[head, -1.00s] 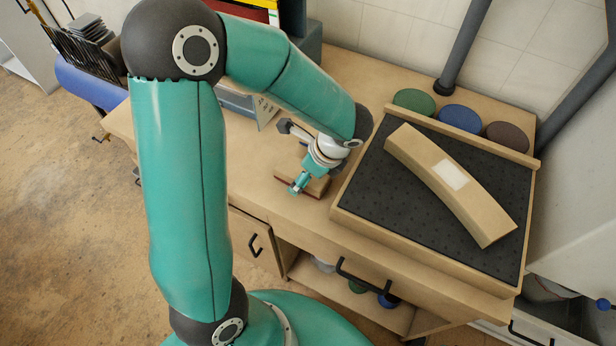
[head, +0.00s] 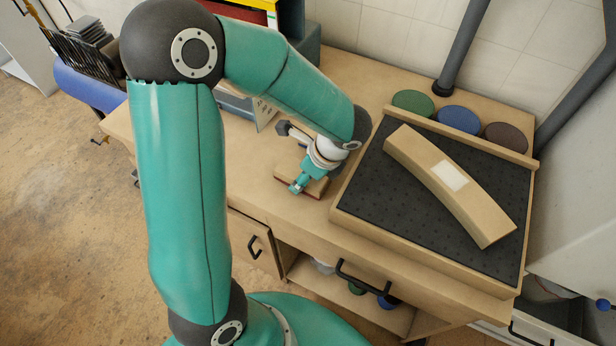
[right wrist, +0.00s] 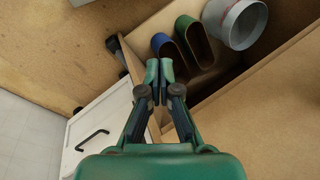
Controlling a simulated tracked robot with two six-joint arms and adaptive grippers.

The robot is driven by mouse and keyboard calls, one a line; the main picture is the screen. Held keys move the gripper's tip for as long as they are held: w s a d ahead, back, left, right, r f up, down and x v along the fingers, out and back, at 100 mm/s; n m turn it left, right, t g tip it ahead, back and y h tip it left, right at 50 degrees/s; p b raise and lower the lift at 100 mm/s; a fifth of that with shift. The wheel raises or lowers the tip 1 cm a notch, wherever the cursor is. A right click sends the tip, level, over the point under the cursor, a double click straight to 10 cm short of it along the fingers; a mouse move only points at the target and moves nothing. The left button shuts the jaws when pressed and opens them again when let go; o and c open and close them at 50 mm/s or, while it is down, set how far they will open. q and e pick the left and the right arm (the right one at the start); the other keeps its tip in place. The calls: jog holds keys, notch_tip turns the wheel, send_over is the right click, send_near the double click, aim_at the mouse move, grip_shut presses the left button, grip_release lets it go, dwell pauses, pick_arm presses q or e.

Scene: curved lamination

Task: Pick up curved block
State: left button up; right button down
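The curved block (head: 474,207), pale wood with a white patch on top, lies diagonally on the black dotted mat of a wood-rimmed tray (head: 364,217) at the right of the bench. My left gripper (head: 297,187) is left of the tray, low over a small brown block with a red underside (head: 315,188). It is apart from the curved block. Its fingers are small and partly hidden, so I cannot tell their opening or whether they touch the small block. My right gripper (right wrist: 158,80) shows only in the right wrist view, with its fingertips together and nothing visible between them.
Green (head: 414,102), blue (head: 458,119) and brown (head: 505,137) discs lie behind the tray. A grey pipe (head: 465,45) rises at the back.

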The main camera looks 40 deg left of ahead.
pick_arm(q)
jog(key=shift+r, duration=0.1)
jog(key=shift+r+p, duration=0.3)
jog(key=shift+r, duration=0.15)
notch_tip(320, 180, up, 20)
jog(key=p, duration=0.3)
jog(key=shift+f, duration=0.25)
